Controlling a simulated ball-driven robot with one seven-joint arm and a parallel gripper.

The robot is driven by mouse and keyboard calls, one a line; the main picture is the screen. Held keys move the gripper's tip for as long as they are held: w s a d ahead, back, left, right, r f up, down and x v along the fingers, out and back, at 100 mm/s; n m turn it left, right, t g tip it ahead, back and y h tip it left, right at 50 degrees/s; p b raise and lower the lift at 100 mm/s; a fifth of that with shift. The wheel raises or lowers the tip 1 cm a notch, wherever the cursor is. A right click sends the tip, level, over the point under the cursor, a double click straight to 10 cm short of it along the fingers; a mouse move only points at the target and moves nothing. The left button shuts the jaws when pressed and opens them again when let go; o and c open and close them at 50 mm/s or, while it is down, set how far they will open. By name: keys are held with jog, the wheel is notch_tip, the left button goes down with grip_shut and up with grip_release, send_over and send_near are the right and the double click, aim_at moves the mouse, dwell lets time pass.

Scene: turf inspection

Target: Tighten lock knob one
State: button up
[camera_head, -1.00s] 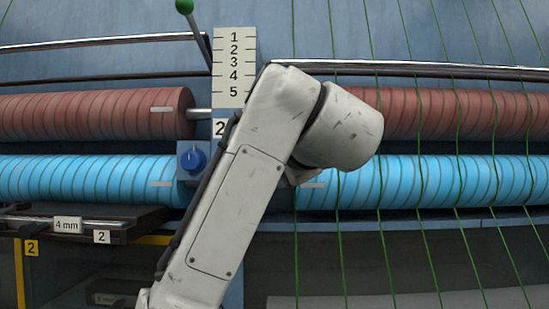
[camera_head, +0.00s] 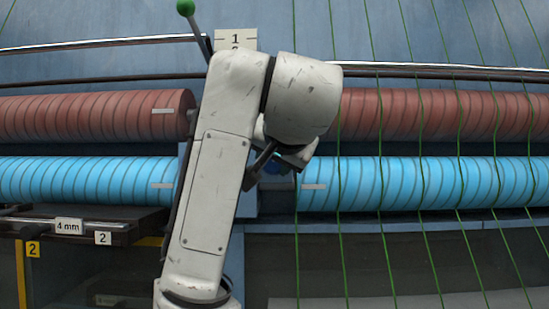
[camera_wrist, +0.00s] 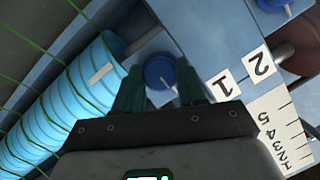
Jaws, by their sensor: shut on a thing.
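Lock knob one (camera_wrist: 159,66) is a round blue knob with a pale pointer line, beside the label "1" (camera_wrist: 222,84) in the wrist view. My gripper (camera_wrist: 158,76) has its two dark green fingers on either side of this knob and is shut on it. The pointer slants toward the right finger. In the head view my arm covers most of the bracket, and my gripper (camera_head: 278,160) is partly hidden beside the blue roller.
A second blue knob (camera_wrist: 272,4) sits near the label "2" (camera_wrist: 258,64). A blue roller (camera_head: 420,183) and a red roller (camera_head: 430,115) run across, with green strands in front. A lever with a green ball (camera_head: 185,7) rises behind. A tray (camera_head: 130,222) is at lower left.

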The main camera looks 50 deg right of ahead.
jog(key=shift+r, duration=0.3)
jog(key=o, duration=1.1)
jog(key=shift+f, duration=0.15)
jog(key=shift+c, duration=0.2)
jog(key=b+v, duration=0.3)
jog(key=v, duration=0.7)
jog(key=shift+s+a+r, duration=0.2)
jog(key=shift+a, duration=0.1)
